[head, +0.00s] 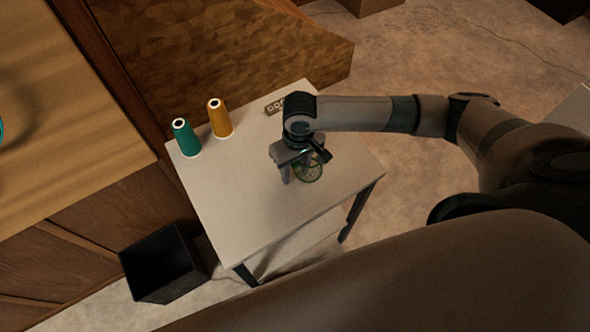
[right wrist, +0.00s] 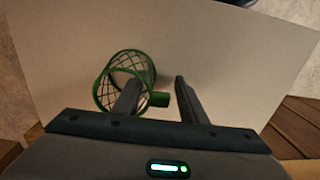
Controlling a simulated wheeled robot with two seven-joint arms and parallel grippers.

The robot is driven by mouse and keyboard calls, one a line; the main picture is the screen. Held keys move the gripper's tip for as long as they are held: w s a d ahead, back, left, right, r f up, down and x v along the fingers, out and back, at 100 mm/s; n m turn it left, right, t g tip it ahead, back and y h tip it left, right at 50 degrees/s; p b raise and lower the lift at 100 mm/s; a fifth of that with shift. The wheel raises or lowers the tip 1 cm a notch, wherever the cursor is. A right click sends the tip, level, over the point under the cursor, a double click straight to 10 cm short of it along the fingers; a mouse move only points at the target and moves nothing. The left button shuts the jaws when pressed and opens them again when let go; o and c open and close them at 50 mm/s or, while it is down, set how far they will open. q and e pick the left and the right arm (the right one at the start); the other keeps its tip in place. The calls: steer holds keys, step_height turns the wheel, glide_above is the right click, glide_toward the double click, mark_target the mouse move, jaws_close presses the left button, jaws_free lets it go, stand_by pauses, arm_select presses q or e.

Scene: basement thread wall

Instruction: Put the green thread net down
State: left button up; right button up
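The green thread net (head: 309,171) is an open mesh cylinder near the middle right of the small white table (head: 245,205). In the right wrist view the net (right wrist: 103,92) appears to lie on its side on the tabletop, with a short green tab pointing right. My right gripper (head: 298,176) is low over the table at the net. In the right wrist view its fingers (right wrist: 155,92) are apart. The left finger overlaps part of the net, and the tab shows between the fingers with a gap to the right finger. My left gripper is not in view.
A teal thread cone (head: 186,139) and an orange thread cone (head: 220,120) stand at the table's far left. A small block with holes (head: 274,107) lies at the back edge. A black bin (head: 160,265) stands on the floor at left. The table's front left is clear.

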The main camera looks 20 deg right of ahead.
steer(key=r, duration=0.4)
steer(key=r+b, duration=0.1)
steer(key=r, duration=0.3)
steer(key=r+b, duration=0.1)
steer(key=r, duration=0.3)
steer(key=shift+d, duration=0.3)
steer(key=shift+f, duration=0.1)
